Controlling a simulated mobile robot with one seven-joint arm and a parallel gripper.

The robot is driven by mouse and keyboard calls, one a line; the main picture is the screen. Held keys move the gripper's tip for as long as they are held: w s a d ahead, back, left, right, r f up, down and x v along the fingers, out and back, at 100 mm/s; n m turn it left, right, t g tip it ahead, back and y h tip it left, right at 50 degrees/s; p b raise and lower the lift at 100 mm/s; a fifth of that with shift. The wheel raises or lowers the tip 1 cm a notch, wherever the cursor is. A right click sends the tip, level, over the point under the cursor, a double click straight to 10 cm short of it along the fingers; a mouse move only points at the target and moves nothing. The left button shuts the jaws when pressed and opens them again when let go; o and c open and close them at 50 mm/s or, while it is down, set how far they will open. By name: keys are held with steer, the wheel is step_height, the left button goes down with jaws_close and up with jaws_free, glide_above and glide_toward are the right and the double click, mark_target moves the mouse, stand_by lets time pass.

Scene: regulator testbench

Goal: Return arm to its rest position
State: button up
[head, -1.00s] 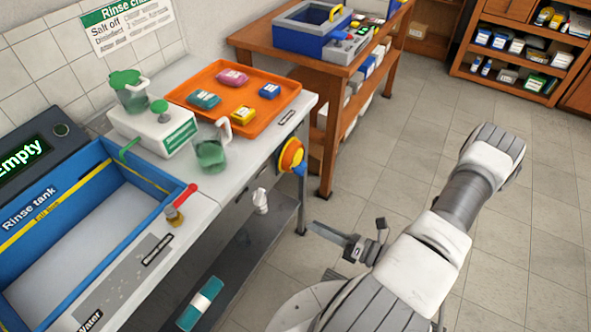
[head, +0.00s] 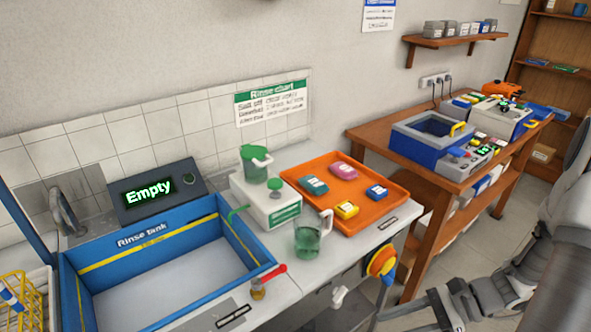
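My arm (head: 545,275) shows at the lower right of the head view, cut off by the right and bottom edges. My gripper (head: 408,314) is low in the picture, to the right of the rinse bench front and in front of the wooden table.
A blue rinse tank (head: 262,255), whose display reads "Empty", fills the left bench. An orange tray (head: 330,215) holds coloured packs beside a green jug (head: 308,240). An orange-yellow knob (head: 382,261) sticks out near my gripper. A wooden table (head: 440,205) stands behind.

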step_height(320, 180, up, 17)
steer(key=s+d+n+h+p, duration=0.1)
steer(key=s+n+h+p, duration=0.15)
steer(key=n+h, duration=1)
steer(key=a+r+n+t+p, duration=0.1)
steer(key=a+r+n+t, duration=0.1)
steer(key=r, duration=0.3)
steer(key=s+a+r+n+t+p, duration=0.1)
steer(key=a+r+n+t, duration=0.2)
steer(key=a+r, duration=0.1)
steer(key=shift+s+a+r+n+t, duration=0.2)
steer(key=shift+a+r+n+t, duration=0.15)
steer(key=shift+r, duration=0.45)
